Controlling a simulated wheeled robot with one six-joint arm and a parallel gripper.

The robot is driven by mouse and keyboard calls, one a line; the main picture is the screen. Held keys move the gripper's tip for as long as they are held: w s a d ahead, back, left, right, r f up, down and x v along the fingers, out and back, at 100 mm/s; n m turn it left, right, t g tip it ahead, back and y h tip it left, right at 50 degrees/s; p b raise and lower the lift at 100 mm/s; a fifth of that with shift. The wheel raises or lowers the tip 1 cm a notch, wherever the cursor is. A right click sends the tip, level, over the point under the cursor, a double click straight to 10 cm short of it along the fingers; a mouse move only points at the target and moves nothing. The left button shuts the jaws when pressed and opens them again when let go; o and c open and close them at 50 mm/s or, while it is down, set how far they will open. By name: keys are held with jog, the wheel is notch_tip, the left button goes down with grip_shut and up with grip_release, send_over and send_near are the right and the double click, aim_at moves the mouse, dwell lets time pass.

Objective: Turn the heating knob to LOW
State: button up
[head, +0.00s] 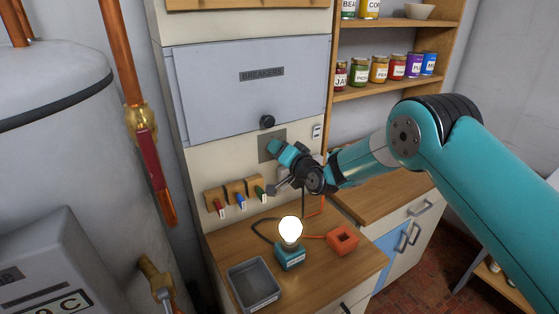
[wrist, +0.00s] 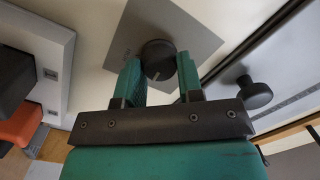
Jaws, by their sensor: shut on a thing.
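The heating knob (wrist: 158,58) is round and black, on a square grey plate (wrist: 124,42) on the wall. A short pale mark shows on the knob's lower edge in the wrist view. No LOW lettering can be read. My gripper (wrist: 160,70) has its two teal fingers on either side of the knob and is shut on it. In the head view my gripper (head: 274,148) is at the grey plate (head: 265,142) below the breaker panel and hides the knob.
The BREAKERS panel (head: 245,85) with its black knob (head: 267,122) is just above. Hanging tools (head: 240,200) are below left. A lit lamp (head: 290,240), grey tray (head: 254,286) and orange block (head: 343,240) stand on the counter. A jar shelf (head: 385,88) is at right.

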jog(key=n+b, duration=0.6)
jog(key=b, duration=0.4)
jog(key=shift+n+h+b, duration=0.3)
jog(key=shift+h+b, duration=0.05)
jog(key=shift+h, duration=0.05)
jog(key=o, duration=0.9)
jog(key=b+v, duration=0.5)
jog(key=v, duration=1.2)
jog(key=shift+s+d+r+b, duration=0.1)
jog(key=shift+s+d+b, duration=0.1)
jog(key=shift+b, duration=0.2)
